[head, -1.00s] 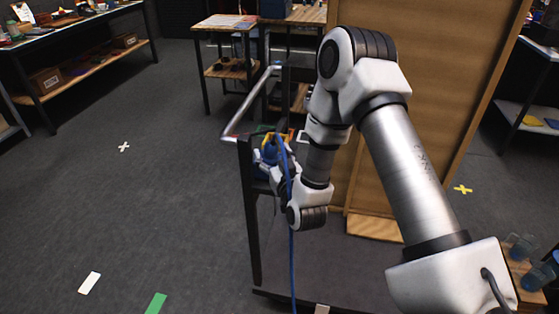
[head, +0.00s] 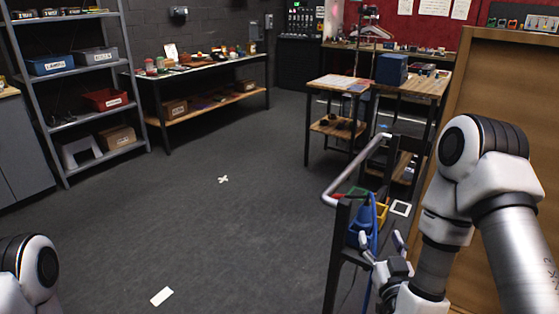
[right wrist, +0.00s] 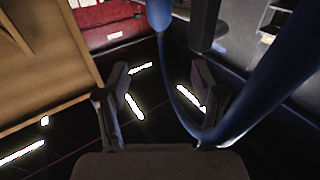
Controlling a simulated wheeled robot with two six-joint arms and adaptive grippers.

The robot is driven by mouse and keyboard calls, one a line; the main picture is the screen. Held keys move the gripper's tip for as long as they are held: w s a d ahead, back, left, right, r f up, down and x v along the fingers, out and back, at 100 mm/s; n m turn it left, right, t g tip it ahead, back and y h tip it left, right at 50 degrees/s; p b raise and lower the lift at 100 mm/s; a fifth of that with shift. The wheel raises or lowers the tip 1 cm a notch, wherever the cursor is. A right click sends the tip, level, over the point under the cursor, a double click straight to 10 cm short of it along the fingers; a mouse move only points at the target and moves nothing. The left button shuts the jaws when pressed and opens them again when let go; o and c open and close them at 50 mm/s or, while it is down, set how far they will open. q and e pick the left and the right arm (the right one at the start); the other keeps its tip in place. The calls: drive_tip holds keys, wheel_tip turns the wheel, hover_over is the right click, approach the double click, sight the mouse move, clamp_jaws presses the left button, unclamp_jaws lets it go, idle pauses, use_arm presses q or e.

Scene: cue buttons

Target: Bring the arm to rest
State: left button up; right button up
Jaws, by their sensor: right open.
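My right arm comes in at the right of the head view, beside a wooden panel. Its gripper (head: 382,240) is open, its two fingers apart, close to the cart's black post. In the right wrist view the open fingers (right wrist: 160,75) have no object clearly held between them. A blue cable (right wrist: 187,125) hangs in a loop close to the right-hand finger; I cannot tell whether they touch. In the head view the cable (head: 372,225) runs down just beside the gripper. Part of my left arm shows at the lower left, but its gripper is out of view.
A cart with a metal handle (head: 350,165) stands beside my right gripper, carrying blue and yellow items (head: 381,213). The wooden panel (head: 490,95) is close behind my right arm. Shelves (head: 85,125) and a bench (head: 205,106) stand at the back left.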

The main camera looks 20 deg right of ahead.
drive_tip(key=s+a+f+n+g+y+p, duration=0.1)
drive_tip(key=s+a+f+g+y, duration=0.15)
drive_tip(key=f, duration=0.45)
drive_tip(key=s+a+f+n+g+y+p, duration=0.1)
drive_tip(key=s+a+f+g, duration=0.25)
drive_tip(key=f, duration=0.35)
drive_tip(key=s+a+f+n+g+y+p, duration=0.1)
drive_tip(key=s+a+f+n+g+p, duration=0.2)
drive_tip(key=f, duration=0.4)
drive_tip(key=s+f+m+g, duration=0.1)
drive_tip(key=s+f+g, duration=0.2)
drive_tip(key=s, duration=0.5)
drive_tip(key=s+a+f+m+g+b, duration=0.1)
drive_tip(key=s+f+g, duration=0.2)
drive_tip(key=s+g, duration=0.2)
drive_tip(key=s, duration=0.3)
drive_tip(key=shift+a+g+y, duration=0.2)
drive_tip(key=shift+g+y, duration=0.15)
drive_tip(key=shift+g, duration=0.05)
drive_tip(key=shift+c, duration=0.3)
